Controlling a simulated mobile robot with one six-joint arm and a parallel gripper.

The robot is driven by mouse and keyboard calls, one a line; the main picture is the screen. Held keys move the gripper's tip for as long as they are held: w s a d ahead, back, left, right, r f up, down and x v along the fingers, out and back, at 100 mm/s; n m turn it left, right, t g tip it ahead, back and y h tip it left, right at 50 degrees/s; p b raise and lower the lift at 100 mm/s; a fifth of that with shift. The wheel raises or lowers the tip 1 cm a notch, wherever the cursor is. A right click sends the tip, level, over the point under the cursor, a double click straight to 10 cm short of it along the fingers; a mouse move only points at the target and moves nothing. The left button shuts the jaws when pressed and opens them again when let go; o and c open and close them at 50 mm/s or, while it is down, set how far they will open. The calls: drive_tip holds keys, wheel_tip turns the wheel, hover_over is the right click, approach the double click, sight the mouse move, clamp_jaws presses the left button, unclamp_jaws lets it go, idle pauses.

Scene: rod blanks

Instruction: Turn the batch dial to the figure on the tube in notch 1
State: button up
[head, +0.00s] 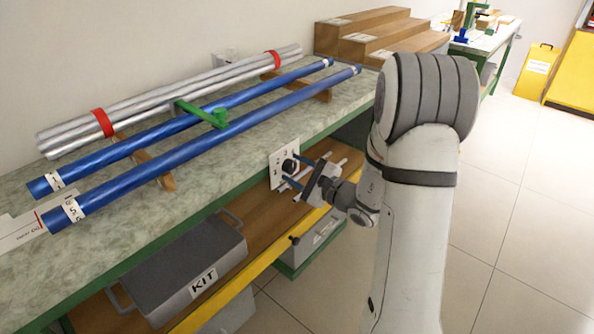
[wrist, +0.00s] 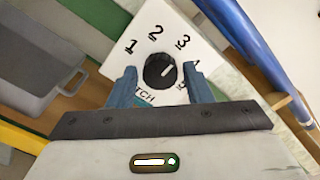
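The batch dial is a black knob (wrist: 160,70) on a white plate (wrist: 141,55), which faces out from the bench front (head: 278,172) in the head view. The figures 1, 2 and 3 show clearly; the ones at right are partly behind a finger. The knob's white mark points up and right, around 3 or the figure after it. My gripper (wrist: 160,86) is open, its fingers on either side of the knob with gaps; it also shows in the head view (head: 298,172). Two blue tubes (head: 180,140) (head: 240,122) lie on wooden rests, with white end labels too small to read surely.
A silver tube bundle (head: 165,101) with red bands lies behind the blue tubes. A grey KIT box (head: 190,262) stands on the shelf below. Wooden steps (head: 375,38) stand at the bench's far end. Open floor lies at right.

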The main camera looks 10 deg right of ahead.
drive_tip(key=c, duration=0.7)
drive_tip(key=shift+m, duration=0.3)
drive_tip(key=m+p, duration=0.2)
drive_tip(key=m, duration=0.1)
drive_tip(key=shift+r+m, duration=0.1)
drive_tip(key=shift+m, duration=0.2)
drive_tip(key=m+p, duration=0.3)
drive_tip(key=m, duration=0.1)
drive_tip(key=shift+m, duration=0.3)
drive_tip(key=m+p, duration=0.3)
drive_tip(key=m, duration=0.1)
drive_tip(key=shift+r+m+p, duration=0.1)
drive_tip(key=shift+m+p, duration=0.2)
drive_tip(key=shift+d+f+m+p, duration=0.1)
drive_tip(key=shift+f+m+p, duration=0.1)
drive_tip(key=shift+m+p, duration=1.75)
drive_tip(key=shift+m, duration=0.45)
